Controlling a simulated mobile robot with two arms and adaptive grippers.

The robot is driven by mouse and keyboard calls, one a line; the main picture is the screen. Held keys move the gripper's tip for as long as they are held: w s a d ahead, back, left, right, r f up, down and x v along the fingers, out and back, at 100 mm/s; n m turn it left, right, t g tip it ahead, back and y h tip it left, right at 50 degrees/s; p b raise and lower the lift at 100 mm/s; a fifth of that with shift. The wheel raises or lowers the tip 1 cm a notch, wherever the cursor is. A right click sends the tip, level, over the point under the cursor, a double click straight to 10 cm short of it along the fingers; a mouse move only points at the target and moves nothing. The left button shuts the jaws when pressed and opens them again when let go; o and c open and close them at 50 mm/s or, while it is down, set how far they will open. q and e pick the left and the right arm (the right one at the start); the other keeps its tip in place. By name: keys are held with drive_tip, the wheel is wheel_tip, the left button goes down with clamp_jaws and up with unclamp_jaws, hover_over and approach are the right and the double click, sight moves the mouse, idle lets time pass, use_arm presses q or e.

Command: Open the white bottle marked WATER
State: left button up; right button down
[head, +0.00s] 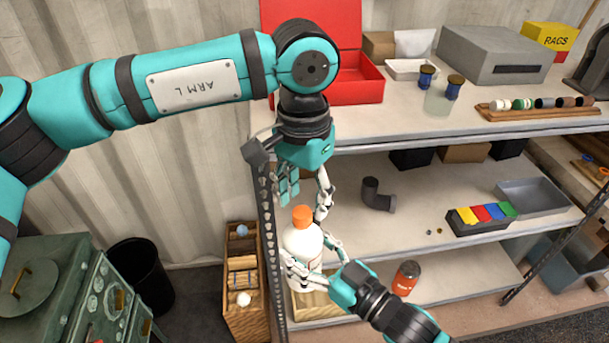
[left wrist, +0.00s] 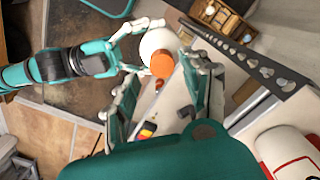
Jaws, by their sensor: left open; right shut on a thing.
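The white bottle (head: 299,243) with an orange cap (head: 302,216) stands upright at the left end of the shelves; its label is mostly hidden and I cannot read it. My right gripper (head: 312,266) is shut around the bottle's body, below the cap. My left gripper (head: 305,196) is open, pointing down just above the cap and apart from it as far as I can tell. In the left wrist view the orange cap (left wrist: 162,64) shows between and beyond the left gripper's open fingers (left wrist: 160,100), with the white bottle (left wrist: 154,42) behind it.
The shelf post (head: 268,235) runs close left of the bottle. A wooden crate (head: 243,300) stands left of it. A dark pipe elbow (head: 377,195) lies on the middle shelf; an orange-red bottle (head: 405,278) stands lower right. An open red box (head: 355,80) is on top.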

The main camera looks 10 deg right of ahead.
sight(305, 212)
use_arm(q)
drive_tip(key=shift+f, duration=1.55)
drive_tip(key=shift+c, duration=0.2)
